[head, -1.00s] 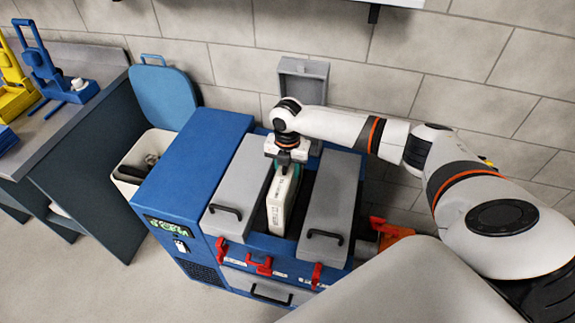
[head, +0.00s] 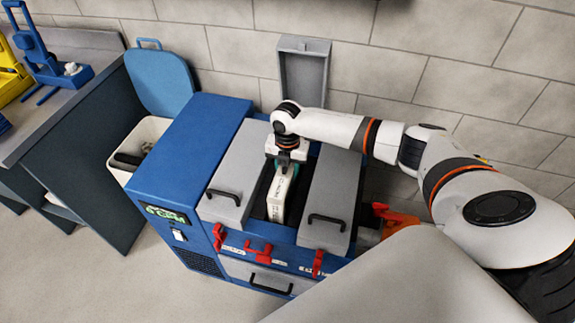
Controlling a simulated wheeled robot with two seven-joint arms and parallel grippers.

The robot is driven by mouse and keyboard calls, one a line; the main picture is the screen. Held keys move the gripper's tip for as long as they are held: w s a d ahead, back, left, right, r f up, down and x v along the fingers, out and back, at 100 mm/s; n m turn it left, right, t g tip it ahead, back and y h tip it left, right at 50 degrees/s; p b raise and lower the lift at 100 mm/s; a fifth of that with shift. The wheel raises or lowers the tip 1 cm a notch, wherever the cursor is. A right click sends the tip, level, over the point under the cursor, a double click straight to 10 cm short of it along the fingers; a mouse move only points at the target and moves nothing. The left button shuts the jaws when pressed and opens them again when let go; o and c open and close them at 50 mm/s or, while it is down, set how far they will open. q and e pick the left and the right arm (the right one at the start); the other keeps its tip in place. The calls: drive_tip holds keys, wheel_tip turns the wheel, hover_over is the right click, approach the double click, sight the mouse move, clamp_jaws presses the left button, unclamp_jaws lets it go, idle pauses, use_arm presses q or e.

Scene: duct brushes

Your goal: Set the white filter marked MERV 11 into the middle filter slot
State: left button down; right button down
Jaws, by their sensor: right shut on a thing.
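The white filter (head: 281,197) is upright, its narrow face with small dark print too small to read towards me. My right gripper (head: 287,160) is above the filter and shut on its top edge, where a teal part shows. The filter stands partly down in the open middle slot (head: 262,204) of the blue unit, between two grey closed lids. Its lower part is hidden in the slot, so I cannot tell whether it touches the bottom. The middle slot's grey lid (head: 304,78) stands raised at the back. My left gripper is out of view.
The left lid (head: 232,172) and right lid (head: 332,198) flank the slot closely, each with a black handle. Red latches (head: 259,253) line the front. A white bin (head: 146,142) with a blue lid stands left, beside a workbench (head: 70,95). An orange object (head: 396,219) is at right.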

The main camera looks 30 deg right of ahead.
wheel_tip(320, 180, down, 8)
drive_tip(key=b, duration=0.5)
drive_tip(key=shift+s+f, duration=0.1)
drive_tip(key=shift+f, duration=0.15)
